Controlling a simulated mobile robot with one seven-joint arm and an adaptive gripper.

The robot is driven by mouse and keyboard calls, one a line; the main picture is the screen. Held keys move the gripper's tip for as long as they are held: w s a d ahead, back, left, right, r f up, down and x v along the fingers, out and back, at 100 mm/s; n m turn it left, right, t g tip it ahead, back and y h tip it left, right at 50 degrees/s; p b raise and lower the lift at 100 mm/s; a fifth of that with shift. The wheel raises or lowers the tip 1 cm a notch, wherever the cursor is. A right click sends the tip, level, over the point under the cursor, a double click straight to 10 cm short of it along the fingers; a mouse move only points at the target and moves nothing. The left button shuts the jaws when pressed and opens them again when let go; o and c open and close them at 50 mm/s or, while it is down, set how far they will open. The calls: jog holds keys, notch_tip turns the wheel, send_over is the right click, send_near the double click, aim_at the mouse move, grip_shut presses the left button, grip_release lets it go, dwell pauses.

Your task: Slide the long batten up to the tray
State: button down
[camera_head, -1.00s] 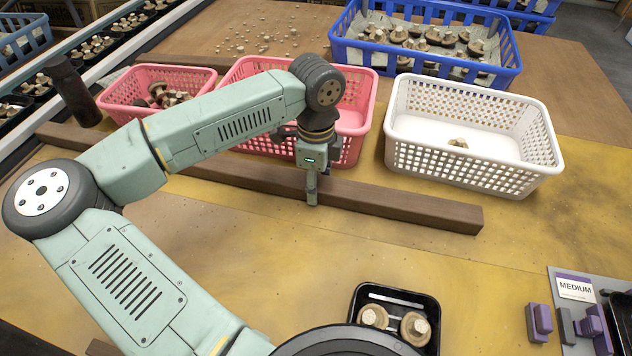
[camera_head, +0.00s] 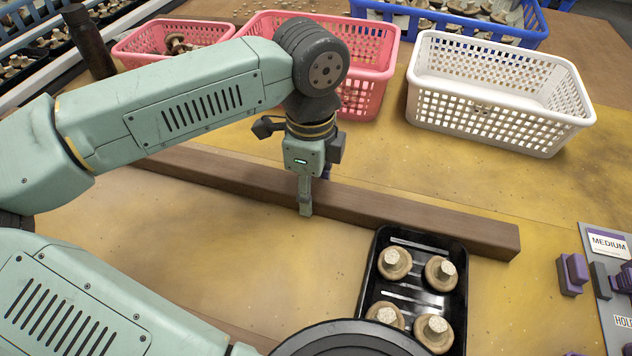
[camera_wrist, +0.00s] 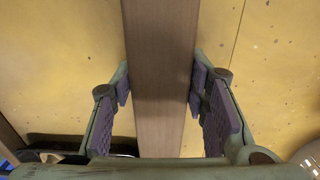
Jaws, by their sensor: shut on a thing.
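The long brown batten (camera_head: 420,217) lies slanted across the yellow table. My gripper (camera_head: 308,205) is shut on it near its middle. In the wrist view the batten (camera_wrist: 160,60) runs between the two purple-padded fingers of my gripper (camera_wrist: 160,90). The black tray (camera_head: 366,275) holds several mushrooms and lies just in front of the batten's right part. The tray's far edge is close to or touching the batten; I cannot tell which. The batten's left end is hidden behind my arm.
A white basket (camera_head: 500,115), pink baskets (camera_head: 365,97) and a blue crate (camera_head: 535,30) stand behind the batten. A grey board (camera_head: 610,290) with a MEDIUM label and purple blocks (camera_head: 572,272) is at the right. A second wooden strip (camera_head: 222,330) lies at the near edge. The table left of the tray is clear.

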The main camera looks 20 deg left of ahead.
jog(key=shift+s, duration=0.2)
jog(key=c, duration=0.9)
grip_release()
jog(key=shift+w+r, duration=0.1)
notch_tip(320, 180, up, 7)
jog(key=shift+r, duration=0.2)
